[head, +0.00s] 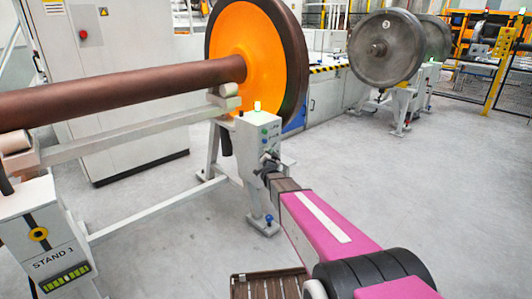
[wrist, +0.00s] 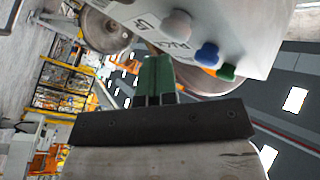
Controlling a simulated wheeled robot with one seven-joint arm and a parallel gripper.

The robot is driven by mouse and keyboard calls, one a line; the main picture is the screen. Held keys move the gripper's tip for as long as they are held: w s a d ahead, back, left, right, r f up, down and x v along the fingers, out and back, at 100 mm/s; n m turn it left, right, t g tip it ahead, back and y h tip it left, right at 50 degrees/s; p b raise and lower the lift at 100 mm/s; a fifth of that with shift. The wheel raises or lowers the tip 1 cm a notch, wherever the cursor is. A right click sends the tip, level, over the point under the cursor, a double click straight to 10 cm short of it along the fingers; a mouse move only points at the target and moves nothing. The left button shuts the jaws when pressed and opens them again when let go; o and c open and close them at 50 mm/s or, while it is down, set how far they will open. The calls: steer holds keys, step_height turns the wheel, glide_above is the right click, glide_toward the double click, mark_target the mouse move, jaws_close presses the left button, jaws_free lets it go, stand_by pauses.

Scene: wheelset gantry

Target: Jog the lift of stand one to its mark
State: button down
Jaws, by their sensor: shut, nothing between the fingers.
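Stand one (head: 52,255) is at the left in the head view, labelled STAND 1, with a yellow ring on a dark vertical line (head: 38,234) and a green bar display (head: 67,278). Its other post carries a pale control box (head: 247,137) with small buttons and a lit green lamp on top. My gripper (head: 270,160) is shut and empty close in front of this box. Contact cannot be told.
A brown axle (head: 120,92) with an orange-faced wheel (head: 245,60) lies over the stand. A low white rail (head: 160,208) joins the posts. A second stand with grey wheels (head: 386,48) is at the back right. The floor (head: 420,175) to the right is clear.

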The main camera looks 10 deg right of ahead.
steer(key=shift+w+a, duration=0.2)
steer(key=shift+w, duration=0.05)
steer(key=shift+w+a, duration=0.25)
steer(key=shift+w, duration=0.15)
stand_by(0.8)
steer(key=shift+s, duration=0.1)
stand_by(5.3)
steer(key=shift+s+d, duration=0.55)
steer(key=shift+s, duration=0.15)
